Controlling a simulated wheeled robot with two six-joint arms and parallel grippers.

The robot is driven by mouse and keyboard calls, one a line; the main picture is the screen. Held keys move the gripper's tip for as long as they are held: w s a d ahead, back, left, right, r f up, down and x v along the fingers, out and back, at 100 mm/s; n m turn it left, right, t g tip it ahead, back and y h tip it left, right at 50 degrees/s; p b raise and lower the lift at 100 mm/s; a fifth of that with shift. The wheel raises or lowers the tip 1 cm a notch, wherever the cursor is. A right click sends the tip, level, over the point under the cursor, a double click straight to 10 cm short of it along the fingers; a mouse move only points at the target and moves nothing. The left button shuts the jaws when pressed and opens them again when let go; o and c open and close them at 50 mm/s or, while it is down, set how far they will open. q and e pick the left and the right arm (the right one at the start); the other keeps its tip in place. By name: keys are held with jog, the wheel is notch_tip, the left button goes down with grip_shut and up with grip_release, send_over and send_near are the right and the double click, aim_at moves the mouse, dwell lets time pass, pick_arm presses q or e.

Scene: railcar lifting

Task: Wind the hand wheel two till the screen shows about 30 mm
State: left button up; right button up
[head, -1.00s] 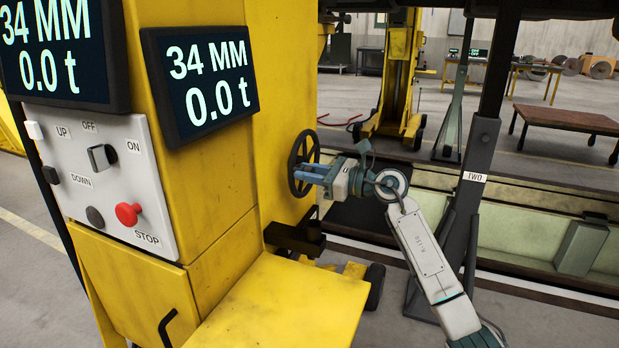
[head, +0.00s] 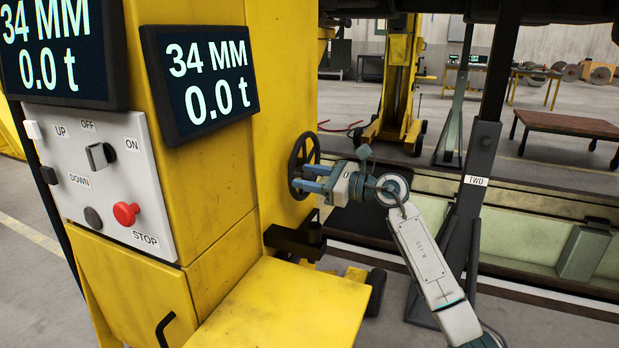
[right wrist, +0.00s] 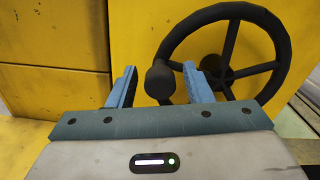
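The dark hand wheel (head: 293,165) is on the right side of the yellow column, and it also shows in the right wrist view (right wrist: 232,8). Its round handle knob (right wrist: 160,82) is at the lower left of the rim. My right gripper (head: 309,178) is at the wheel with its fingers apart. In the right wrist view, the knob shows between the two blue fingers (right wrist: 160,88), with gaps on both sides. The screen (head: 210,80) on the column reads 34 MM and 0.0 t. A label TWO (head: 475,180) is on a dark post. My left gripper is out of view.
A second screen (head: 62,50) at the left also reads 34 MM and 0.0 t. Below it is a control panel (head: 100,180) with a switch and a red STOP button (head: 126,213). A yellow ledge (head: 285,305) juts out below the wheel. The dark post stands right of my arm.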

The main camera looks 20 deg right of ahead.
jog(key=shift+s+d, duration=0.15)
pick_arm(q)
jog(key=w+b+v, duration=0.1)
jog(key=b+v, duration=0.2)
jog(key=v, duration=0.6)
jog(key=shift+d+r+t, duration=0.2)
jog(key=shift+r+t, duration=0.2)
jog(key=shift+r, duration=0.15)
pick_arm(e)
jog(key=v, duration=1)
jog(key=shift+s, duration=0.2)
jog(key=shift+d, duration=0.1)
